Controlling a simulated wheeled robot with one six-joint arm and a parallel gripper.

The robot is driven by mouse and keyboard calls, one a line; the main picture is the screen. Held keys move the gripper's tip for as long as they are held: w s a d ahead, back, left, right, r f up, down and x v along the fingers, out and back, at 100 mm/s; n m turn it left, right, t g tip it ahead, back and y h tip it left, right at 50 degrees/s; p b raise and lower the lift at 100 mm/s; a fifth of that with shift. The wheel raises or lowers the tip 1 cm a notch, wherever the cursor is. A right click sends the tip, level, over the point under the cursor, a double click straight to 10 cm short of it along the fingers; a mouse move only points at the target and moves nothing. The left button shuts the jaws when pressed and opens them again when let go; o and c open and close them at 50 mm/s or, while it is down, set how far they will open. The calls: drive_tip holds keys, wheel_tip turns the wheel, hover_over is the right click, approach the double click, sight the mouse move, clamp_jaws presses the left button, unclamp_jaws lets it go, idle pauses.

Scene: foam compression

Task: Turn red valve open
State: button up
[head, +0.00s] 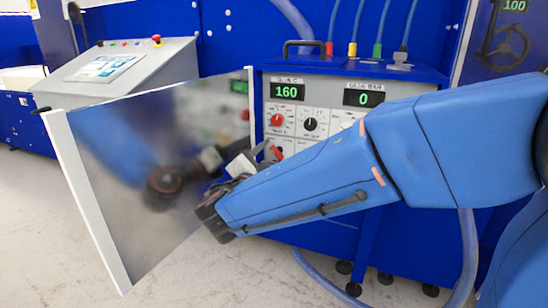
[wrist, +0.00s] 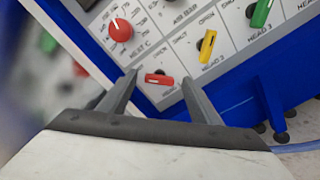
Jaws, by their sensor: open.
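The red valve (wrist: 159,80) is a small red lever handle at the panel's lower corner in the wrist view. It lies roughly crosswise to the yellow handle beside it. In the head view, the red valve (head: 277,152) shows as a small red bit just past my gripper's tip. My gripper (wrist: 159,75) is open, with one finger on each side of the red valve in the picture. I cannot tell whether either finger touches it. In the head view my gripper (head: 262,153) is at the cabinet's front, partly hidden behind my forearm.
A red knob (wrist: 120,30) is above the valve. A yellow handle (wrist: 207,46) and a green handle (wrist: 262,12) are to the right. Displays read 160 and 0.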

drive_tip(key=shift+w+d, duration=0.15)
drive_tip(key=shift+w, duration=0.2)
drive_tip(key=c, duration=1)
drive_tip(key=shift+c, duration=0.2)
